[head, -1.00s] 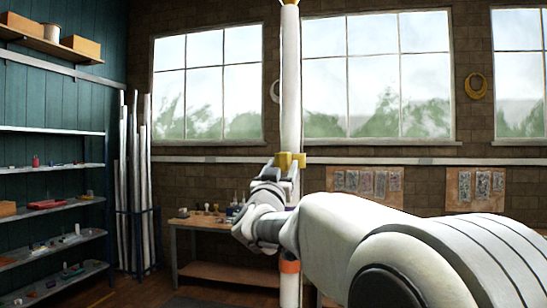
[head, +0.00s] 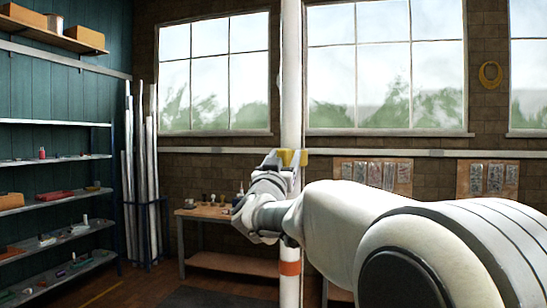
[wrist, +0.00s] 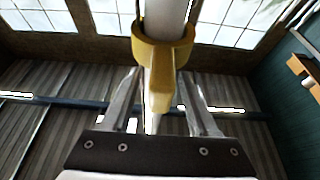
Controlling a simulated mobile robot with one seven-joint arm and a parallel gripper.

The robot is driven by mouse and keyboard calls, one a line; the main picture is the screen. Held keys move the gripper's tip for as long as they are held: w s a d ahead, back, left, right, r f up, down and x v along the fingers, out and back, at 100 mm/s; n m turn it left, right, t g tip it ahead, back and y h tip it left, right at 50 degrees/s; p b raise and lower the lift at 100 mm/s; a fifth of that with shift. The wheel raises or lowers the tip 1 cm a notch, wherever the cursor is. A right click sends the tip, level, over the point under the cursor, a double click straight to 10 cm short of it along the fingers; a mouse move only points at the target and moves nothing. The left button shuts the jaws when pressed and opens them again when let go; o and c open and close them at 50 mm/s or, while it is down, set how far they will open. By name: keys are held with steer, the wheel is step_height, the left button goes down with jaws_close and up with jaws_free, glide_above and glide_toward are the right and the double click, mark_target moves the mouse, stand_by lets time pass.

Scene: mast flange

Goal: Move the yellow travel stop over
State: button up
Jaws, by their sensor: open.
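The yellow travel stop (head: 291,158) sits as a collar around the upright white mast (head: 290,85). The wrist view shows its ring (wrist: 163,52) around the mast and its tapering yellow tab (wrist: 161,88) pointing back toward my gripper. My gripper (wrist: 155,78) is open, with one finger on each side of the tab. Gaps show between the tab and both fingers. In the head view my gripper (head: 282,160) is at the stop, and my wrist partly hides it and the mast below.
An orange band (head: 290,268) circles the mast below the stop. A workbench (head: 215,215) with small items stands behind. Shelves (head: 60,195) line the left wall, beside upright pale poles (head: 140,180). Windows are behind the mast.

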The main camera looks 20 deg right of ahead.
steer(key=shift+c, duration=0.2)
jaws_close()
stand_by(1.2)
